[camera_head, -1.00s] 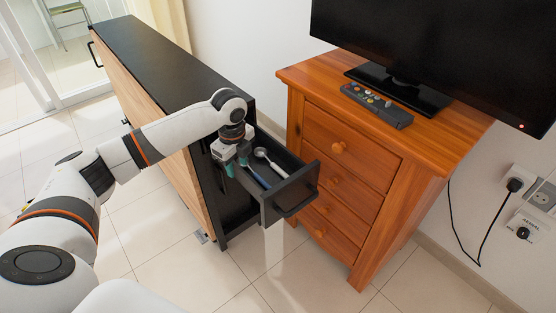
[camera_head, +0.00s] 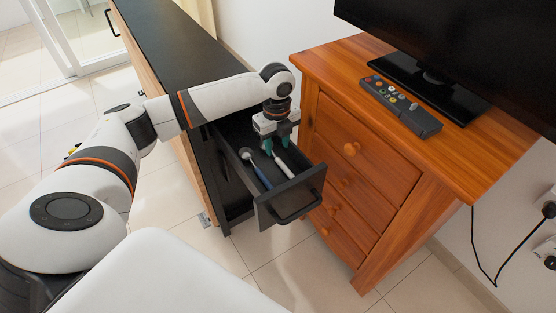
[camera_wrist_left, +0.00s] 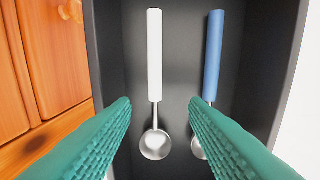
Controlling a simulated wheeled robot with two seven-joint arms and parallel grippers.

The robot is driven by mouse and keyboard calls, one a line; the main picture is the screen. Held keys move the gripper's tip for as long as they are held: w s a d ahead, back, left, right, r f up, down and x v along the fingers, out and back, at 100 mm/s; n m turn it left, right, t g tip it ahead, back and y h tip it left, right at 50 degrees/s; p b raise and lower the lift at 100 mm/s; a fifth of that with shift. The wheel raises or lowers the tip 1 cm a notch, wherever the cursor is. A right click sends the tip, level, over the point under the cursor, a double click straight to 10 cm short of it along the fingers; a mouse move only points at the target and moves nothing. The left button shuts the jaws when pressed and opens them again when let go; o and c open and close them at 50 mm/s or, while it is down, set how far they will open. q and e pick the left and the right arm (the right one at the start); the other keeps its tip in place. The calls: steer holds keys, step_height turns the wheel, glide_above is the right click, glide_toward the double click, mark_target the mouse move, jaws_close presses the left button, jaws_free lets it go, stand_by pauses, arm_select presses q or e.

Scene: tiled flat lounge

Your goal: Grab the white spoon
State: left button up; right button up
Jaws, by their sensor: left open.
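The white spoon (camera_wrist_left: 155,60) lies in the open dark drawer (camera_head: 292,195), its handle away from the wrist camera and its metal bowl nearer. In the head view its white handle (camera_head: 284,166) shows just below my left gripper (camera_head: 275,144). My left gripper is open and empty, pointing down into the drawer. In the left wrist view its green fingers (camera_wrist_left: 160,105) appear on either side of the spoon's neck, apart from it. A blue-handled spoon (camera_wrist_left: 213,55) lies beside it on the right, its bowl partly hidden by a finger. My right gripper is not in view.
The drawer belongs to a tall black-topped cabinet (camera_head: 180,45). A wooden chest of drawers (camera_head: 365,145) stands close on the right, with a remote (camera_head: 400,105) and a television (camera_head: 460,50) on top. Tiled floor in front is clear.

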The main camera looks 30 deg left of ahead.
mark_target(280, 160)
arm_select(q)
steer(key=f, duration=0.1)
steer(key=f+b, duration=0.1)
steer(key=f, duration=0.3)
steer(key=shift+w+d+f, duration=0.2)
steer(key=shift+d+f, duration=0.05)
steer(key=shift+d, duration=0.05)
steer(key=shift+f, duration=0.15)
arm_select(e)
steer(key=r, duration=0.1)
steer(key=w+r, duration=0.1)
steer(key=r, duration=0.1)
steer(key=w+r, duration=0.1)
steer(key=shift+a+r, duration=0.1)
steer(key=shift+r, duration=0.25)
arm_select(q)
steer(key=shift+c, duration=0.5)
jaws_close()
